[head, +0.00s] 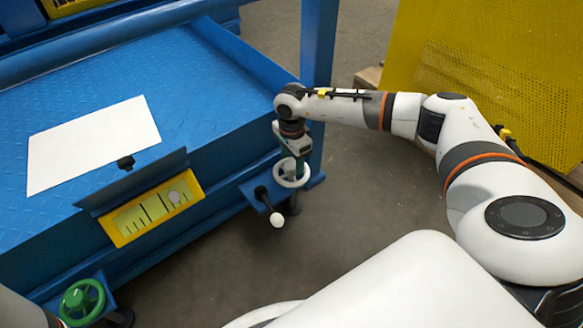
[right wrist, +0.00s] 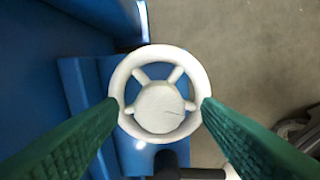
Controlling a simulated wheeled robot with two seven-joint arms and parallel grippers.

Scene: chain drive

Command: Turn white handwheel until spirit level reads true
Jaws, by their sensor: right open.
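The white handwheel (head: 291,180) sits on a blue bracket at the right corner of the blue platform. My right gripper (head: 291,158) is directly above it, pointing down. In the right wrist view the white handwheel (right wrist: 159,96) lies between the two green fingers (right wrist: 158,104), one tip at each side of its rim. The jaws are open; I cannot tell whether the tips touch the rim. The spirit level (head: 152,208) is in a yellow frame on the platform's front side. Its pale round bubble (head: 174,197) lies toward the right end, right of the black marks. My left gripper is out of view.
A lever with a white knob (head: 276,219) sticks out just in front of the white handwheel. A green handwheel (head: 82,302) is at the lower left. A white sheet (head: 88,145) lies on the platform. A yellow perforated panel (head: 500,80) stands at the right behind my arm.

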